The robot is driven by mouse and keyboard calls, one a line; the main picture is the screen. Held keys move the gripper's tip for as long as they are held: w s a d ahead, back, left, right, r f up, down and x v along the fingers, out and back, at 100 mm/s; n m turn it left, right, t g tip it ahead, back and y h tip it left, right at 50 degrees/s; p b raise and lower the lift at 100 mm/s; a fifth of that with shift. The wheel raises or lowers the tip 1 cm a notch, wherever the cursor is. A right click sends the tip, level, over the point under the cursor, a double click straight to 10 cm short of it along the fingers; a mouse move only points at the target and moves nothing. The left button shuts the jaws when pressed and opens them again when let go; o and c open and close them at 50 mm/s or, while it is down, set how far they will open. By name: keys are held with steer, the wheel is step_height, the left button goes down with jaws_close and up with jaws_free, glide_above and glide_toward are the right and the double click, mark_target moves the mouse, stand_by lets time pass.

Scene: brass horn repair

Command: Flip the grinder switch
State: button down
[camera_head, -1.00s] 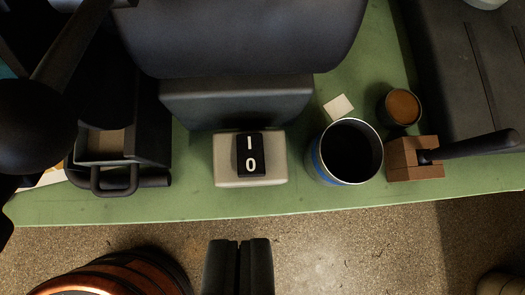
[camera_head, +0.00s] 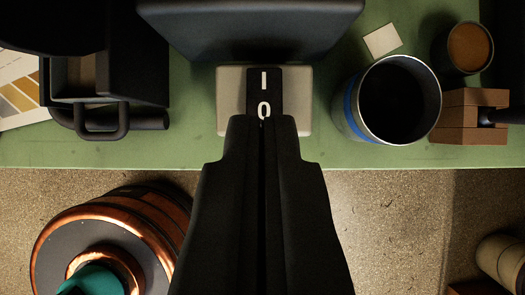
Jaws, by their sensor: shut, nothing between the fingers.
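The grinder switch (camera_head: 264,88) is a black rocker marked I and 0, set on a pale beige box (camera_head: 231,100) at the front of the dark grey grinder (camera_head: 250,22). My gripper (camera_head: 262,121) is shut and empty, and points up the picture at the switch. Its fingertips overlap the lower edge of the 0 mark and hide the lower end of the rocker. I cannot tell whether the tips touch the switch or are above it.
An open can with a blue band (camera_head: 350,110) stands right of the switch, beside a brown block (camera_head: 468,117) and a small round pot (camera_head: 468,48). A dark box with a handle (camera_head: 110,118) is at left. A copper-coloured round object (camera_head: 110,235) is below the green bench's (camera_head: 190,151) front edge.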

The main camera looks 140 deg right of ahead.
mark_target(262, 74)
steer(key=x, duration=0.4)
steer(key=shift+w+a+f, duration=0.15)
steer(key=shift+f, duration=0.2)
steer(key=f, duration=0.3)
steer(key=shift+s+d, duration=0.25)
steer(key=shift+f, duration=0.4)
steer(key=shift+s+d+f+t+y, duration=0.15)
steer(key=shift+s+f+t+y, duration=0.05)
steer(key=shift+f+t+y, duration=0.2)
steer(key=shift+w+r, duration=0.1)
steer(key=shift+w+a+r, duration=0.3)
steer(key=shift+w+a, duration=0.15)
steer(key=shift+a, duration=0.05)
steer(key=shift+r, duration=0.15)
